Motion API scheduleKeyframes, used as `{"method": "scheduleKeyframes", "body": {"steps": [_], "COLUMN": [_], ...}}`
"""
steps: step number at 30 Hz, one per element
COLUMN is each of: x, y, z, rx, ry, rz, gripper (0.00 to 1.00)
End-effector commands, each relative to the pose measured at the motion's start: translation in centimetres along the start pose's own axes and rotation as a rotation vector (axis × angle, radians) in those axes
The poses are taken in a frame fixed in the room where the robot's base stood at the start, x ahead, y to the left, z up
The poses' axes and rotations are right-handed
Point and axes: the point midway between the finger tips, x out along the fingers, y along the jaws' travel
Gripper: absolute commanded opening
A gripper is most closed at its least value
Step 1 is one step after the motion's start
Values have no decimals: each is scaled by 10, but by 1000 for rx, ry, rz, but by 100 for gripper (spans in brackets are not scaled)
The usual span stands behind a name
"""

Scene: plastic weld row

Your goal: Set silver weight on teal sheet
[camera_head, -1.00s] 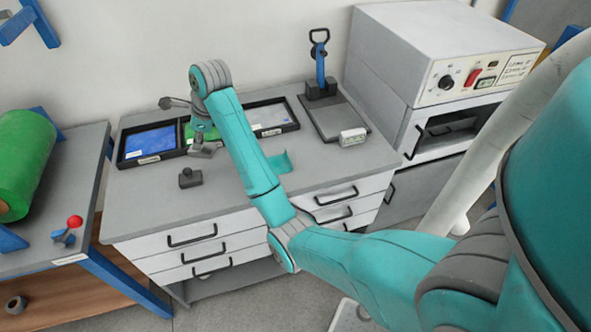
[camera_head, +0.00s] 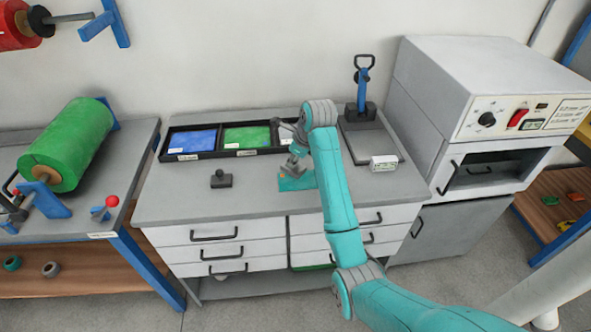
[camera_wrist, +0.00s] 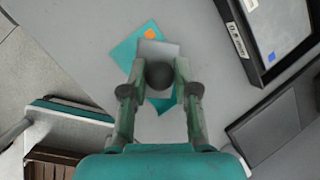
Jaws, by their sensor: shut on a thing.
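The silver weight (camera_wrist: 157,47) is a pale grey block with a dark round knob. My gripper (camera_wrist: 160,90) is shut on its knob in the wrist view. In the head view my gripper (camera_head: 293,164) is low over the teal sheet (camera_head: 298,183), and the weight there is small and partly hidden. The teal sheet (camera_wrist: 125,52) lies flat on the worktop, with an orange patch near its far corner. The weight covers the middle of the sheet in the wrist view. I cannot tell whether it touches the sheet.
A dark grey weight (camera_head: 221,180) stands left on the worktop (camera_head: 180,205). Behind are a blue-filled tray (camera_head: 192,141) and a green-filled tray (camera_head: 246,137). A sealer with a blue lever (camera_head: 361,92) and a small white box (camera_head: 383,163) are at the right.

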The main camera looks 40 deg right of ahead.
Motion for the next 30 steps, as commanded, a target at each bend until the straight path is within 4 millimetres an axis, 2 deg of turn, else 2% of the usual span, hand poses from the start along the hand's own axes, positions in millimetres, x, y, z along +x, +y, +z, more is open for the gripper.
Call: {"method": "scheduleKeyframes", "body": {"steps": [5, 14, 26, 27, 29, 30], "x": [8, 37, 41, 41, 41, 41], "y": [1, 7, 8, 8, 8, 8], "z": [-3, -15, -16, -17, -17, -17], "rx": [0, -1, -1, -1, -1, -1], "ry": [-2, -2, -2, -1, -1, -1], "rz": [-2, -2, -3, -1, -1, -1], "gripper": [0, 0, 0, 39, 54, 55]}}
